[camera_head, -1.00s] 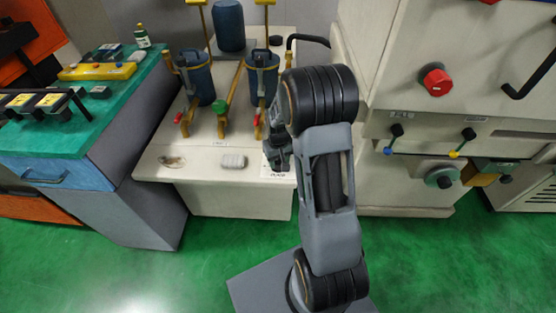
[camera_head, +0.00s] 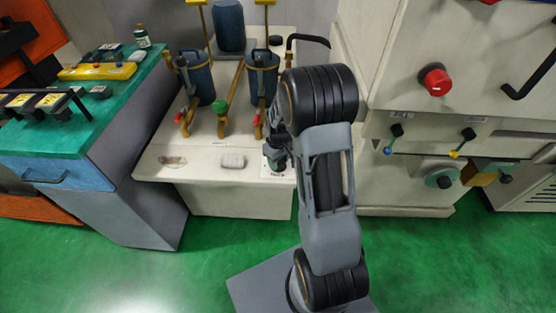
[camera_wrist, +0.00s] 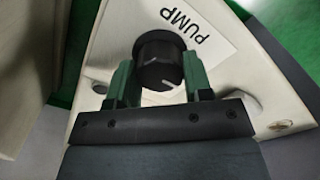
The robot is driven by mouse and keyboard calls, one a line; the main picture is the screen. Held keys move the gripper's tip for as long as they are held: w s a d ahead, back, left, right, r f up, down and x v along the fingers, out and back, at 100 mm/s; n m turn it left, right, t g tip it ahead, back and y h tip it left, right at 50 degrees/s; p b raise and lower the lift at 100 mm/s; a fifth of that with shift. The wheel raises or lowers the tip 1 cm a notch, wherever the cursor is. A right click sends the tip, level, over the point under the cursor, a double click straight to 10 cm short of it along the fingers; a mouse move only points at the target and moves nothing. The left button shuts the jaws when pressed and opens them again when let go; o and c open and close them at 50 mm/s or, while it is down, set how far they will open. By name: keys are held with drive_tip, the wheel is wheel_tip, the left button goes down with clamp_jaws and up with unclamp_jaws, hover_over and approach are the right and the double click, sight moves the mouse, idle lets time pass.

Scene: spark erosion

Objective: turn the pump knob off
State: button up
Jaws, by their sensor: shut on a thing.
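The pump knob (camera_wrist: 159,62) is a round black knob beside a white label (camera_wrist: 190,30) reading PUMP in the wrist view. My gripper (camera_wrist: 160,85) is shut on the knob, with one green finger on each side of it. In the head view my gripper (camera_head: 277,155) is at the front right of the white bench, and the arm and gripper hide the knob there. Part of the white label (camera_head: 274,170) shows just below it. The knob's pointer mark cannot be made out.
The white bench (camera_head: 200,150) carries two blue canisters (camera_head: 199,84) (camera_head: 262,82), brass pipes and red and green valve handles. A white machine with a red knob (camera_head: 436,80) stands at the right. Green floor is open in front.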

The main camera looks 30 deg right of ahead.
sight(280, 170)
drive_tip(key=shift+w+r, duration=0.1)
drive_tip(key=shift+w, duration=0.05)
drive_tip(key=o, duration=0.9)
wheel_tip(280, 170, up, 14)
drive_tip(key=shift+f+p, duration=0.15)
drive_tip(key=shift+p, duration=0.6)
drive_tip(key=s+a+r+m+t+p, duration=0.1)
drive_tip(key=s+a+r+p, duration=0.1)
drive_tip(key=s+r, duration=0.3)
drive_tip(key=s+a+r+m+t+p, duration=0.1)
drive_tip(key=s+a+r+p, duration=0.2)
drive_tip(key=s+a+r, duration=0.1)
drive_tip(key=s+a+r+m+t+p, duration=0.1)
drive_tip(key=s+a+r+p, duration=0.2)
drive_tip(key=s+r, duration=0.3)
drive_tip(key=shift+s+a+t, duration=0.3)
drive_tip(key=shift+s+a, duration=0.15)
drive_tip(key=shift+s, duration=0.3)
